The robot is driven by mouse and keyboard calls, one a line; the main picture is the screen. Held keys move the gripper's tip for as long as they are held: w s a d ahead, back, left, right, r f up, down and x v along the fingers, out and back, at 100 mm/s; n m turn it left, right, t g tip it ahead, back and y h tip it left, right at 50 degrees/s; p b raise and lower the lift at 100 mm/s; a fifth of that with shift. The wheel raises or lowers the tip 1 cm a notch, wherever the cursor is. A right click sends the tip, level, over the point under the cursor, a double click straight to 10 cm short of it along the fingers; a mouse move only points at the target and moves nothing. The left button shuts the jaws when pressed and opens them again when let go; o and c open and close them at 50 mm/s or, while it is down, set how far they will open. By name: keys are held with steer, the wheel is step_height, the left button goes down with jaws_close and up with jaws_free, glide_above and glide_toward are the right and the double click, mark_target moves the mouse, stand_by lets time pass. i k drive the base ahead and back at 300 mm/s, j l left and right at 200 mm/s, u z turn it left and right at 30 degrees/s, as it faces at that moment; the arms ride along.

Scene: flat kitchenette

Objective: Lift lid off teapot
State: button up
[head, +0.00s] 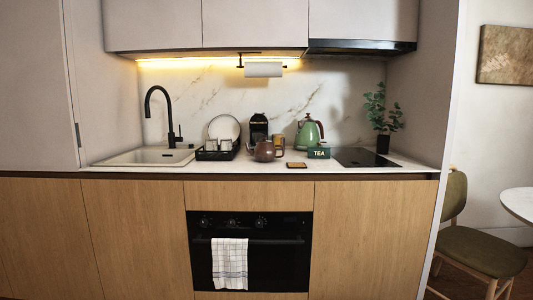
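A brown teapot (264,151) stands upright on the counter in the middle of the head view, near the front edge. Its small lid (264,139) appears to sit on top. A handle shows at its right and a spout at its left. The teapot is small and far off in this view. My gripper does not show in the frame.
A dish rack (217,152) with cups stands left of the teapot, beside the sink (145,156). A coffee machine (258,127) stands behind. A chair (478,250) is far right.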

mark_target(264, 141)
steer(key=i+j, duration=0.1)
steer(key=i, duration=2.85)
